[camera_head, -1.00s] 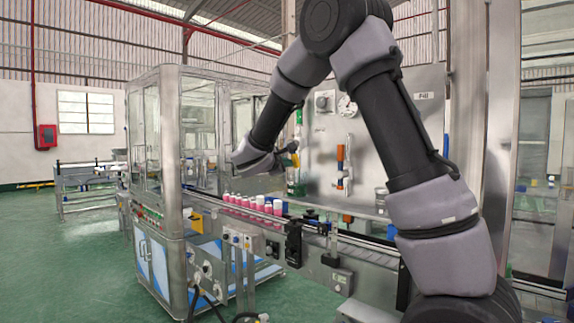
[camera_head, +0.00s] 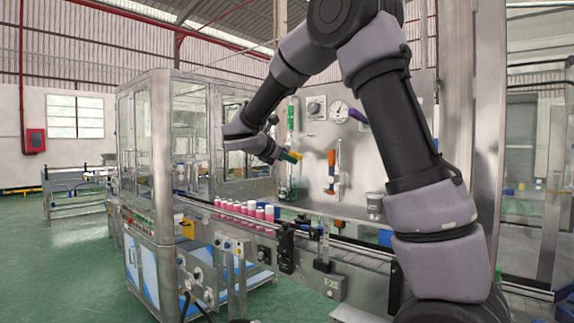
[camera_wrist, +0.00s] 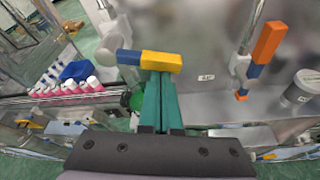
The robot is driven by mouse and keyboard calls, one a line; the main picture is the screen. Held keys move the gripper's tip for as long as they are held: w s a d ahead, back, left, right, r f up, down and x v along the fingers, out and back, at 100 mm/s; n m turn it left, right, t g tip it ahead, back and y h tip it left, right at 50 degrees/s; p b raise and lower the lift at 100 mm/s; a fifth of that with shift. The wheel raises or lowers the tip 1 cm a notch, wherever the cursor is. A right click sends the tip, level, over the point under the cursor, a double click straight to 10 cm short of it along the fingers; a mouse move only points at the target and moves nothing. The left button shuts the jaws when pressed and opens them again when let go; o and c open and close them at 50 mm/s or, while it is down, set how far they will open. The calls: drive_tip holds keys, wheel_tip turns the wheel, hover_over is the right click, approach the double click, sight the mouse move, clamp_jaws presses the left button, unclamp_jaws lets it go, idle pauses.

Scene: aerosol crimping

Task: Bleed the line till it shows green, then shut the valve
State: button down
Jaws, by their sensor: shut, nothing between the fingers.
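A short lever with a yellow end and a blue section (camera_wrist: 160,60) sticks out from a grey round fitting (camera_wrist: 107,50) in the wrist view. My gripper (camera_wrist: 158,80) has its teal fingers pressed together right at the yellow part; I cannot tell whether they touch it. In the head view my gripper (camera_head: 272,148) is in front of the steel panel, beside a vertical tube (camera_head: 291,118) with green in its upper part. A second valve with an orange handle (camera_head: 332,158) hangs to the right; it also shows in the wrist view (camera_wrist: 268,42). A round gauge (camera_head: 338,112) is on the panel.
Pink cans with white caps (camera_head: 240,209) stand in a row on the conveyor (camera_head: 345,247) below my gripper. A glass-sided machine (camera_head: 160,130) is at left. A grey cup-like container (camera_head: 375,205) stands at right on the ledge.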

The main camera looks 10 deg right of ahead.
drive_tip(key=shift+s+d+r, duration=0.2)
drive_tip(key=shift+r, duration=0.7)
drive_tip(key=shift+f, duration=0.3)
drive_tip(key=s+a, duration=0.5)
drive_tip(key=a, duration=0.2)
drive_tip(key=shift+s+a, duration=0.3)
drive_tip(key=shift+a, duration=0.05)
